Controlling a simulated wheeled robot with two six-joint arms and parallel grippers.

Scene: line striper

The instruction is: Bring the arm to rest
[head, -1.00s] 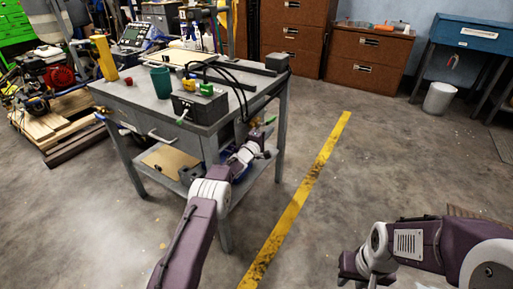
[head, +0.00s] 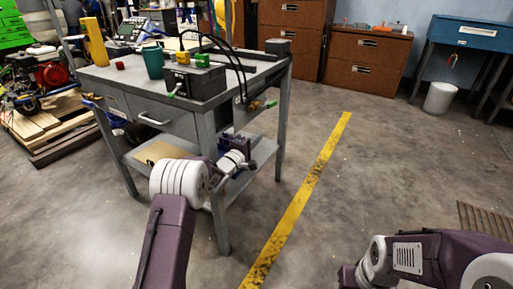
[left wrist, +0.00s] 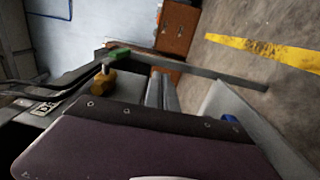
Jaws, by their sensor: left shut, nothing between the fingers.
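My left arm reaches up from the bottom of the head view. Its gripper (head: 234,145) is beside the right end of the grey workbench (head: 228,108), below the bench top, and the wrist partly hides it. In the left wrist view the two grey fingers (left wrist: 162,92) lie together with nothing between them. My right arm is low in the right corner of the head view. Only a dark part of its gripper end (head: 348,277) shows at the bottom edge, and its fingers cannot be made out.
The bench carries a control box (head: 195,80), a teal cup (head: 153,62) and a yellow block (head: 94,41). A yellow valve with a green lever (left wrist: 103,78) is close to my left gripper. A yellow line (head: 305,190) crosses open floor on the right.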

